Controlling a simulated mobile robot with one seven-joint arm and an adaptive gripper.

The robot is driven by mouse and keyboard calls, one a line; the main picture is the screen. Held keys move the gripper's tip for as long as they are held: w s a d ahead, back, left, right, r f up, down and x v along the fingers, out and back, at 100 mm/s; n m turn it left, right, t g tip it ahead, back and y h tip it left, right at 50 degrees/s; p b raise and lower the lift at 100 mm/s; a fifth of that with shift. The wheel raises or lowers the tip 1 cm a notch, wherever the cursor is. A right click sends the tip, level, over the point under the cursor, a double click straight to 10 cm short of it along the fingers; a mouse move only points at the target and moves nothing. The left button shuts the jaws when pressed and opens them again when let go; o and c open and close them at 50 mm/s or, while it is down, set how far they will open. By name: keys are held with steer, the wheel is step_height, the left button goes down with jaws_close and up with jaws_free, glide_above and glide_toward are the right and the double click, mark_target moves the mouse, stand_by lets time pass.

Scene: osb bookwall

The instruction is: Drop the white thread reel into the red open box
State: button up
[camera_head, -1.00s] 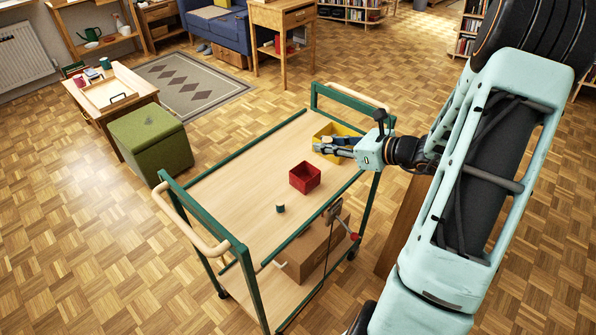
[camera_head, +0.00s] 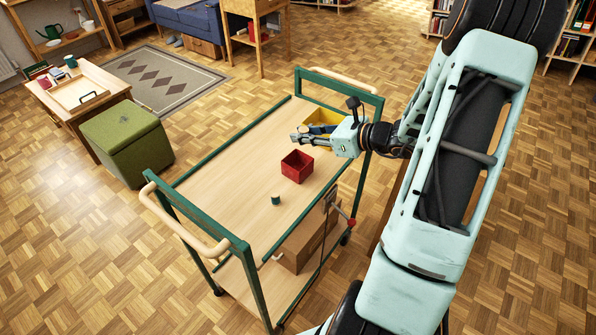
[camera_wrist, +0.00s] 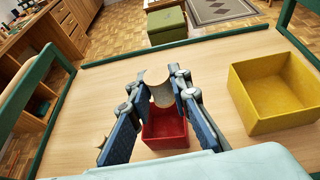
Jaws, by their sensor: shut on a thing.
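The red open box (camera_head: 297,167) stands on the trolley's upper board, and its inside looks empty in the head view. It also shows in the wrist view (camera_wrist: 164,131), low in the middle, partly covered by my fingers. My gripper (camera_head: 301,138) is above the board, on the far side of the red box in the head view. In the wrist view my gripper (camera_wrist: 160,104) is shut on a cream-white curved piece (camera_wrist: 160,94), which I take for the white thread reel. Fingers hide much of the reel, and it cannot be made out in the head view.
A yellow open box (camera_wrist: 274,92) stands right of the red box in the wrist view. A small dark teal cylinder (camera_head: 276,199) stands on the board. Green rails and raised end handles edge the trolley (camera_head: 225,185). The board's left part is clear.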

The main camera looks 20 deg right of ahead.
step_height(320, 180, down, 2)
steer(key=shift+f+b, duration=0.25)
steer(key=shift+b, duration=0.35)
steer(key=o, duration=1)
steer(key=shift+c, duration=0.2)
steer(key=shift+s+d+r, duration=0.1)
steer(key=v, duration=1.1)
steer(key=shift+s+d, duration=0.3)
steer(key=shift+w, duration=0.1)
